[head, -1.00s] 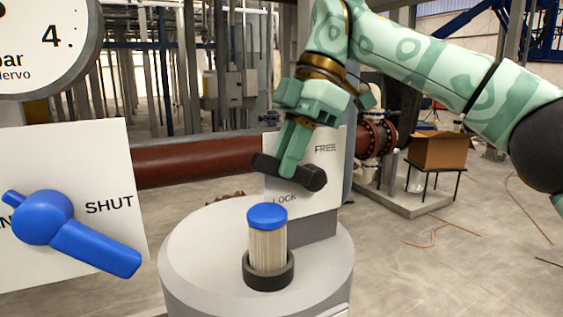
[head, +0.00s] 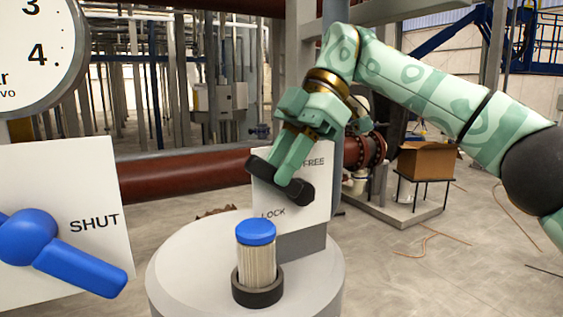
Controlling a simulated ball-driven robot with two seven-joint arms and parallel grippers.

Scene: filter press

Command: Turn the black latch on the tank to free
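The black latch (head: 298,191) is a thick bar on a white plate (head: 318,205) at the back of the tank (head: 190,270). It slants down to the right, between the printed words FREE, up to its right, and LOCK, below it. My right gripper (head: 284,172) reaches down from the upper right. Its two green fingers are at the middle of the bar, one crossing its front and the other at its upper side, and look shut on it. The fingers and wrist hide part of the latch and plate. My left gripper is not in view.
A filter cartridge with a blue cap (head: 256,232) stands in a black ring on the tank top, close below the latch. A blue handle (head: 75,262) on a panel marked SHUT and a gauge (head: 40,50) stand left. A box on a stand (head: 427,160) is farther back.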

